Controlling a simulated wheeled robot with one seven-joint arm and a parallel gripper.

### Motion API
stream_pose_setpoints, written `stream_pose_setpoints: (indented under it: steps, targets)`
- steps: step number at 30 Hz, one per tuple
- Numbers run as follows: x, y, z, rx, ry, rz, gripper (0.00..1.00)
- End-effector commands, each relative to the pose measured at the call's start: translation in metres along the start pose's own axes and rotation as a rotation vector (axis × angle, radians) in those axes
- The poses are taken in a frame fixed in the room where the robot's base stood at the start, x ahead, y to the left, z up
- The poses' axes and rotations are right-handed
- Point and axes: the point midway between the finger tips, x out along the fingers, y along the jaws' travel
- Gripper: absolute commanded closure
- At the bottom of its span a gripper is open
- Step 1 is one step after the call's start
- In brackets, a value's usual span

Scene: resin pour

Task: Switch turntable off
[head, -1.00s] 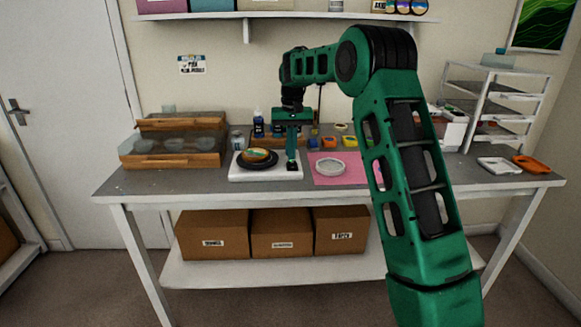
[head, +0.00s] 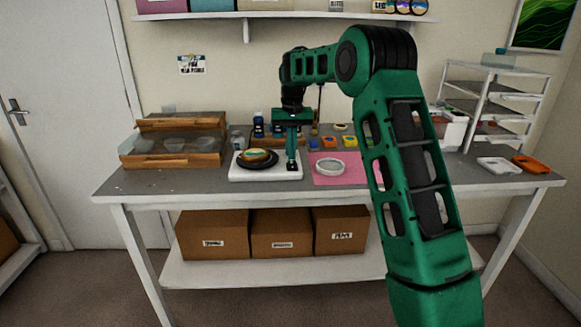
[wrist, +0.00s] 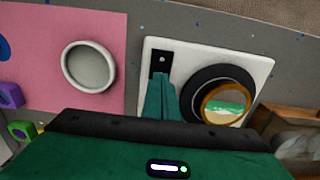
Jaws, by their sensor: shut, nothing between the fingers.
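The turntable (head: 237,173) is a white base with a black round platter (head: 272,163) on the workbench, left of centre. A round piece with a wooden-looking rim and a green and white face (wrist: 226,107) sits on the platter. A black switch plate with a small light-coloured dot (wrist: 161,60) lies on the base beside the platter. My gripper (head: 291,165) is shut and empty, pointing down at the switch plate. In the wrist view its fingers (wrist: 160,82) overlap the plate's near part. I cannot tell whether they touch it, or the switch's state.
A pink mat (head: 352,179) with a white round mould (head: 329,166) lies right of the turntable. Wooden-framed boxes (head: 170,160) stand to the left. Small coloured cups (head: 349,141) and bottles (head: 258,128) stand behind. A white rack (head: 478,105) is at the right.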

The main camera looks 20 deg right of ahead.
Motion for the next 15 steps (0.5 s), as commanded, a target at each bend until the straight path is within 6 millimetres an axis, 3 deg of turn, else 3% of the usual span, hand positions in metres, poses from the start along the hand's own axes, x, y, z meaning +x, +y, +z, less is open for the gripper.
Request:
stream_pose_setpoints:
  steps: [15]
  targets:
    - [0.0071, 0.0001, 0.0002, 0.0, -0.001, 0.0, 1.0]
